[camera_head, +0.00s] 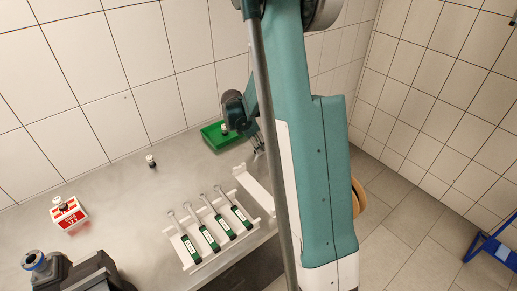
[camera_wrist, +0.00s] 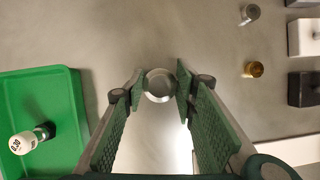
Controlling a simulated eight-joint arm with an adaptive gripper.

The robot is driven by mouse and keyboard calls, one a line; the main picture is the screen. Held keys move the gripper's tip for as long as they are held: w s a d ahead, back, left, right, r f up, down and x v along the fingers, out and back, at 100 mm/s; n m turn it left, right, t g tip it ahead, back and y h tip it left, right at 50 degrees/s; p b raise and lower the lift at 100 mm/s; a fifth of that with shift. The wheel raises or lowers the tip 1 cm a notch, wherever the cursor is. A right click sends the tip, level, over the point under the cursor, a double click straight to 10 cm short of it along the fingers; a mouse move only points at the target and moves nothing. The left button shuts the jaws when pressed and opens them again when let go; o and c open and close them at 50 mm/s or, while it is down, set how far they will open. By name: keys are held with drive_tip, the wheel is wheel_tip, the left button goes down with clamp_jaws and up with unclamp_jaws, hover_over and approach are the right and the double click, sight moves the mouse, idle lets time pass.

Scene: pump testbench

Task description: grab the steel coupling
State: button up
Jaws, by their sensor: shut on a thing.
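My gripper (camera_wrist: 158,90) points down over the grey metal bench. Its two fingers are closed on the sides of a round steel piece with a bright rim, which looks like the steel coupling (camera_wrist: 158,84). The coupling sits between the fingertips, and whether it touches the bench cannot be told. In the head view my gripper (camera_head: 257,146) is just right of the green tray, partly behind my arm, and the coupling cannot be made out there.
The green tray (camera_wrist: 68,85) holds a small white-topped item (camera_wrist: 28,141). A silver cylinder (camera_wrist: 250,12) and a brass one (camera_wrist: 254,69) lie to the right. A white rack (camera_head: 189,262) of several green-handled tools, a red-and-white box (camera_head: 68,214) and a dark pump (camera_head: 85,272) are on the bench.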

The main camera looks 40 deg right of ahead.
drive_tip(key=shift+r+p, duration=0.35)
drive_tip(key=shift+r, duration=4.7)
